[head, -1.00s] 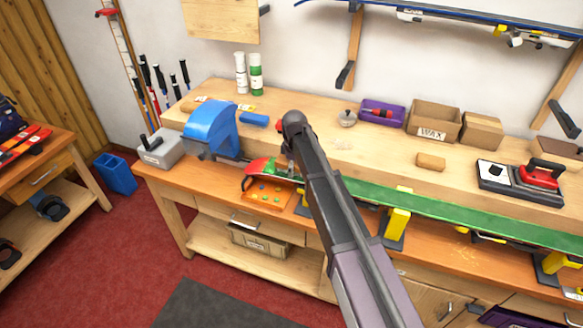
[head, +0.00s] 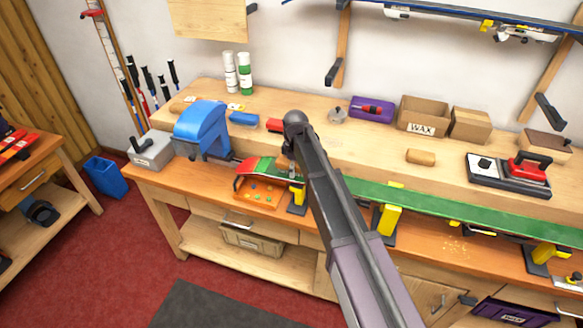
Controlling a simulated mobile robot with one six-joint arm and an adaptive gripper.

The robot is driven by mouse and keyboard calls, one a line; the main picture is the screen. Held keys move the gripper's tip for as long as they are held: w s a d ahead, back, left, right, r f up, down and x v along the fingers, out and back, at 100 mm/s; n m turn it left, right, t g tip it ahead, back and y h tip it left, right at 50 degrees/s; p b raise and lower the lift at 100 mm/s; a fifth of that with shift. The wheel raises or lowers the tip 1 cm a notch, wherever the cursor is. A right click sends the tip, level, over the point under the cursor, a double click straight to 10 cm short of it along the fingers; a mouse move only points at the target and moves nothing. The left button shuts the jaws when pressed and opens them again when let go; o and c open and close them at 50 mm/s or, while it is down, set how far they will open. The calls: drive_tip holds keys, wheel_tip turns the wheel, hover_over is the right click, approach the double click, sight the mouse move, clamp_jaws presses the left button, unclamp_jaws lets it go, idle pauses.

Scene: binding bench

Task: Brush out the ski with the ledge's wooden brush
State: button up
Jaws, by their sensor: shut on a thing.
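The green ski (head: 440,212) lies flat along the bench on yellow-topped vise supports, its red and green tip end at the left. My gripper (head: 286,168) is low over the ski near that tip end. It is shut on a small brown thing, seemingly the wooden brush (head: 283,161), which my wrist and fingers mostly hide. I cannot tell whether its bristles touch the ski. My arm crosses in front of the ski and hides part of it.
A blue machine (head: 202,128) stands left of the ski tip.

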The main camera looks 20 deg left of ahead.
drive_tip(key=shift+d, duration=0.15)
drive_tip(key=shift+d+f, duration=0.15)
drive_tip(key=shift+d, duration=1.5)
drive_tip(key=shift+d, duration=0.15)
drive_tip(key=shift+s+d, duration=0.1)
drive_tip(key=shift+d, duration=1.45)
drive_tip(key=shift+d, duration=0.1)
drive_tip(key=shift+d, duration=1.7)
drive_tip(key=shift+d, duration=0.15)
